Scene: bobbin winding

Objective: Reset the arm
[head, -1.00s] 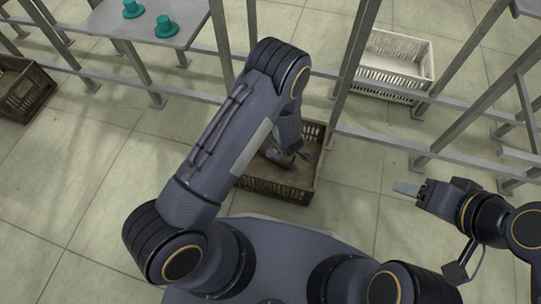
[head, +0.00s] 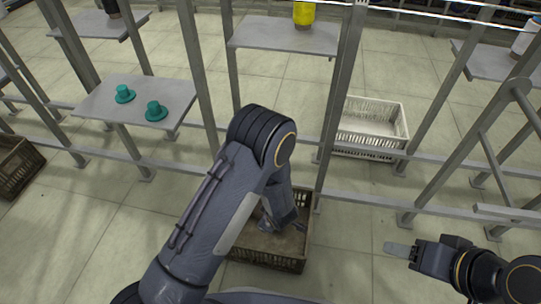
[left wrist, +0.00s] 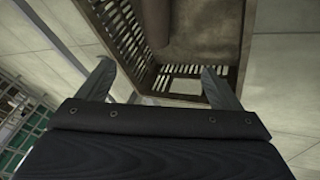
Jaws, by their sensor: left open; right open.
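My left arm reaches over a dark brown crate (head: 268,261) on the floor in the head view. My left gripper is low over this crate and mostly hidden there by my own arm. In the left wrist view the left gripper (left wrist: 160,84) has its two fingers wide apart with nothing between them. The crate (left wrist: 190,70) lies beyond the fingertips, with a brown rounded thing (left wrist: 152,22) partly in view inside it. My right gripper (head: 398,248) is at the lower right of the head view, open and empty over bare floor.
Grey racks stand beyond the crate. One shelf (head: 100,105) bears two teal spools (head: 155,110). A higher shelf (head: 270,36) bears a yellow bobbin (head: 304,13). A white basket (head: 370,148) stands behind a rail. Another dark crate (head: 15,170) is at the left edge.

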